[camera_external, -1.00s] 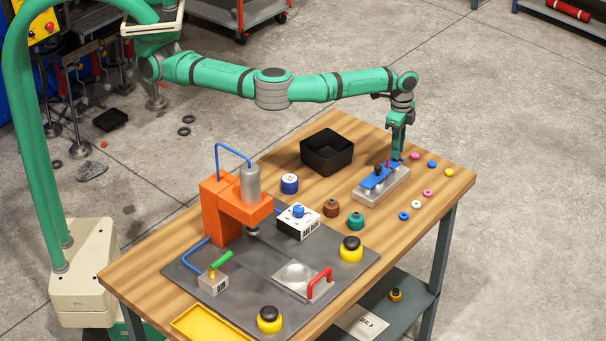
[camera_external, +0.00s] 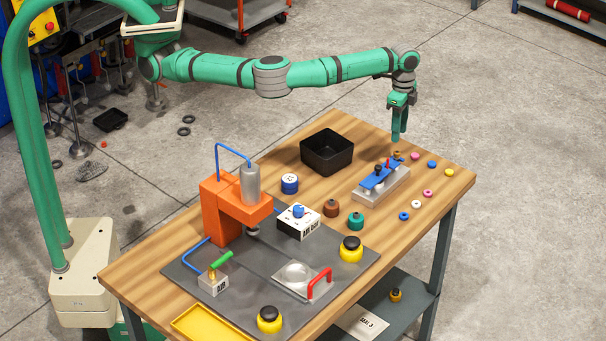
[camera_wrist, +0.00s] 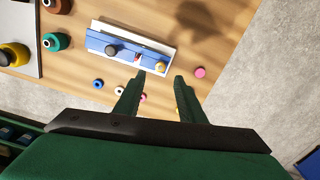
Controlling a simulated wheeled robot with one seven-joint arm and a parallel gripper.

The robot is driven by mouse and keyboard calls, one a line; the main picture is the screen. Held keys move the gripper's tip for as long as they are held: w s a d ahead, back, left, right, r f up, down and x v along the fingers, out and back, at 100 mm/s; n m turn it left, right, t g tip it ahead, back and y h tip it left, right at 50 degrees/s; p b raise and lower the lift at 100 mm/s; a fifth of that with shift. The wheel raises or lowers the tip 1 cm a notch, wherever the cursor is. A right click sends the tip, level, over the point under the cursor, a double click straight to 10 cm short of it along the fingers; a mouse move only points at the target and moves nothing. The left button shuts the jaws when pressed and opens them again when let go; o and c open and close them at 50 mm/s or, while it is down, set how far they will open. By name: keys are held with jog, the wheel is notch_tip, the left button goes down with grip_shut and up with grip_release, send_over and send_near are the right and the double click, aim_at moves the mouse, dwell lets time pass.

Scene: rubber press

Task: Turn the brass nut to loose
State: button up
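The small brass nut (camera_external: 397,155) sits at the far right end of a blue bar on a grey block (camera_external: 369,197). In the wrist view the brass nut (camera_wrist: 160,66) shows just beyond the gap between my fingertips, with nothing covering it. The blue bar (camera_wrist: 97,42) also carries a black knob (camera_wrist: 111,50) and a small red part (camera_wrist: 137,57) left of the nut. My gripper (camera_external: 397,140) points down above the nut end of the block, clear of it. In the wrist view my gripper (camera_wrist: 159,77) has its fingers apart and nothing between them.
Coloured rings, such as a pink one (camera_external: 428,193), lie right of the block. A black bin (camera_external: 326,151) stands behind it to the left. Brown (camera_external: 331,208) and green (camera_external: 356,221) knobs and an orange press (camera_external: 221,211) stand further left.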

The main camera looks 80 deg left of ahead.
jog(key=shift+r, duration=1.8)
